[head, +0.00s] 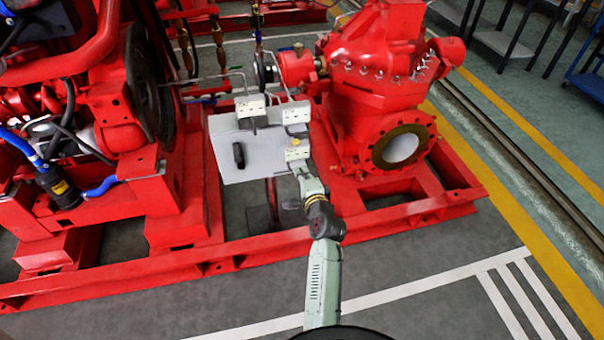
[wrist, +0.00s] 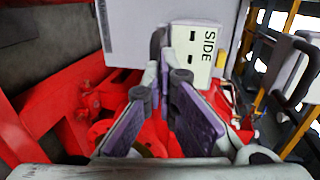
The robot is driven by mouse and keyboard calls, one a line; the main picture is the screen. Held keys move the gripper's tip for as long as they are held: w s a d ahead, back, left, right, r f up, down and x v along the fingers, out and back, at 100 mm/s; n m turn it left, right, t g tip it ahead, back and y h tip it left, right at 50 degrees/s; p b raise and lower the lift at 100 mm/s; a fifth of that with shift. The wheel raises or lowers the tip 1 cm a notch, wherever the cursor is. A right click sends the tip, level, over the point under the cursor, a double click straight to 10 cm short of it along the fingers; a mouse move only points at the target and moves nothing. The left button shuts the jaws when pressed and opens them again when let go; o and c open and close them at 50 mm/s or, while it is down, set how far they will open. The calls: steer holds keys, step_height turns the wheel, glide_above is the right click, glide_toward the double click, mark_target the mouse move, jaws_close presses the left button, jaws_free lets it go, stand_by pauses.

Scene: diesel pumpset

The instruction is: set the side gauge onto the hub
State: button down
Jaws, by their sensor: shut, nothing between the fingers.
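A cream plate (wrist: 195,52) lettered SIDE with two dark slots is on the light grey panel (wrist: 130,35) in the wrist view. My gripper (wrist: 163,72) is shut and empty in front of it, its tips at the plate's edge; I cannot tell whether they touch it. In the head view my gripper (head: 302,170) is at the lower right corner of the panel (head: 225,172), close below a cream plate (head: 297,153). I cannot make out the side gauge or the hub for sure; the gripper hides part of the plate's surroundings.
A red pump (head: 375,75) stands right, a red engine (head: 85,120) left. Red base rails (head: 270,245) run in front.

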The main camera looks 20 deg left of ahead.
mark_target(297, 159)
steer(key=x, duration=0.2)
steer(key=r+x, duration=0.1)
steer(key=x, duration=0.2)
steer(key=shift+w+r, duration=0.15)
